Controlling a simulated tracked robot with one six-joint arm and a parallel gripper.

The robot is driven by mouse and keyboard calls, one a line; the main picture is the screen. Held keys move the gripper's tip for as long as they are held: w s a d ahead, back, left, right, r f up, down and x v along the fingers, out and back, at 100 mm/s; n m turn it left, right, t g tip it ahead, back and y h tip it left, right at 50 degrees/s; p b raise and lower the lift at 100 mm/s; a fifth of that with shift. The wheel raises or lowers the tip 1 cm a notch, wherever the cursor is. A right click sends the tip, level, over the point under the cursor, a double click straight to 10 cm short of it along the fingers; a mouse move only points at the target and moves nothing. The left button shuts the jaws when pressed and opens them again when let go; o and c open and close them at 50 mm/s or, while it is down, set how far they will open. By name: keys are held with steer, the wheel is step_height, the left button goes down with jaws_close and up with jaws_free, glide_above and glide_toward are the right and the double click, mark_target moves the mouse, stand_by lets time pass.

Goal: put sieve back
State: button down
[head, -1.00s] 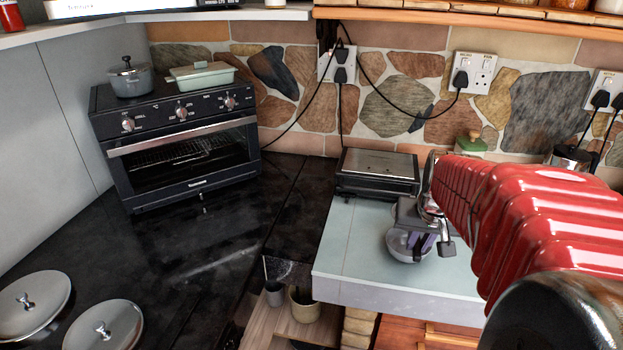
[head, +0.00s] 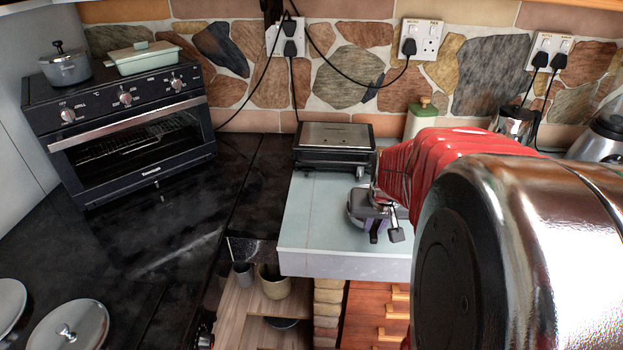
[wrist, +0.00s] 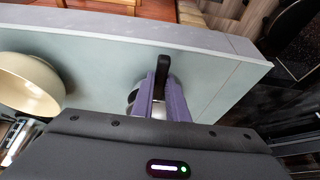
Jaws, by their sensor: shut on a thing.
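My gripper (head: 382,226) is over the pale counter (head: 320,215), near its front edge, with its purple fingers pointing down. It is shut on the sieve, whose black handle (wrist: 162,72) shows between the fingertips in the wrist view. The black handle end (head: 396,235) also shows beside the fingers in the head view. Part of a shiny round metal bowl shows around and behind the fingers. The rest of the sieve is hidden by my gripper. I cannot tell whether the sieve touches the counter.
A black grill (head: 335,146) stands at the counter's back. A toaster oven (head: 130,130) is on the dark worktop at left. A cream bowl (wrist: 28,85) is at left in the wrist view. Pots (head: 273,281) stand on a lower shelf. The pale counter's left part is clear.

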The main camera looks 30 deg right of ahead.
steer(key=shift+f, duration=0.45)
steer(key=c, duration=1.7)
jaws_free()
steer(key=shift+c, duration=0.2)
steer(key=shift+r, duration=0.8)
steer(key=v, duration=1.1)
steer(key=shift+r, duration=0.2)
steer(key=shift+s+a, duration=0.1)
steer(key=shift+a, duration=0.05)
